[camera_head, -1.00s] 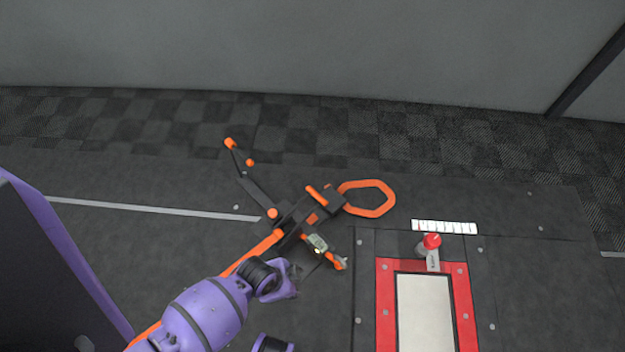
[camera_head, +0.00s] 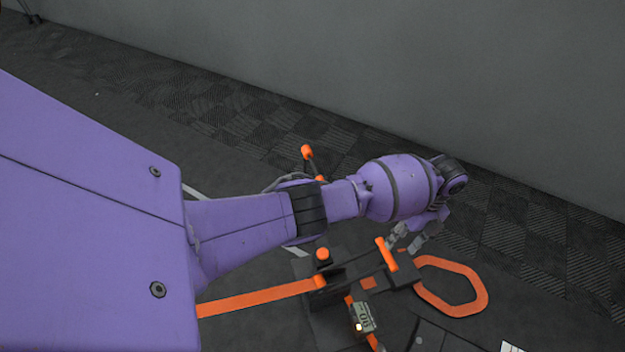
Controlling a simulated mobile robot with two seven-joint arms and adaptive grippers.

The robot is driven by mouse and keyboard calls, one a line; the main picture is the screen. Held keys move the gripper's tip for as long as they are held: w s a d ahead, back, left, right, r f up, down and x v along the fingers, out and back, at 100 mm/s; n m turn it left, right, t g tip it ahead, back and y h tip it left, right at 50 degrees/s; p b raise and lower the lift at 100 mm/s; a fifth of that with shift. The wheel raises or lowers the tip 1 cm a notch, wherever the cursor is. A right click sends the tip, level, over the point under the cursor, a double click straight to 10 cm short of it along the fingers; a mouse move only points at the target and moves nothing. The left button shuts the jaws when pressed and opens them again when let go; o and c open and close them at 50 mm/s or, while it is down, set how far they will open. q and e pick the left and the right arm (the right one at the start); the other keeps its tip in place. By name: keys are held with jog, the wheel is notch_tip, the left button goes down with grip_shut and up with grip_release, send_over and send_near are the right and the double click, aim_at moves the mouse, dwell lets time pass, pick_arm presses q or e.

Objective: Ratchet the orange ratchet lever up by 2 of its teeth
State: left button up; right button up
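A dark ratchet-like assembly (camera_head: 343,292) lies on the dark platform, low in the middle of the view. A short orange bar (camera_head: 387,254), which looks like the ratchet lever, stands out tilted on its right part. My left arm reaches across from the left. My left gripper (camera_head: 408,240) points down just right of the bar's upper end, with its grey fingers apart. I cannot tell whether a finger touches the bar. A small lit readout (camera_head: 362,318) sits in front of the bar; its digits are unclear. My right gripper is out of view.
An orange strap (camera_head: 262,297) runs left from the assembly, and an orange loop (camera_head: 481,302) lies on its right. An orange-tipped dark arm (camera_head: 307,152) rises behind my forearm, partly hidden. A grey wall (camera_head: 480,80) stands behind; the patterned floor before it is clear.

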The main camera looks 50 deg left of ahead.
aim_at(390, 255)
pick_arm(q)
jog(key=f+b, duration=0.1)
jog(key=f, duration=0.1)
jog(key=f+b, duration=0.1)
jog(key=f, duration=0.1)
jog(key=f+b, duration=0.1)
jog(key=f, duration=0.1)
jog(key=shift+s+a+f, duration=0.15)
jog(key=shift+s+a, duration=0.1)
jog(key=shift+s, duration=0.15)
jog(key=shift+f, duration=0.5)
jog(key=c, duration=0.4)
grip_shut()
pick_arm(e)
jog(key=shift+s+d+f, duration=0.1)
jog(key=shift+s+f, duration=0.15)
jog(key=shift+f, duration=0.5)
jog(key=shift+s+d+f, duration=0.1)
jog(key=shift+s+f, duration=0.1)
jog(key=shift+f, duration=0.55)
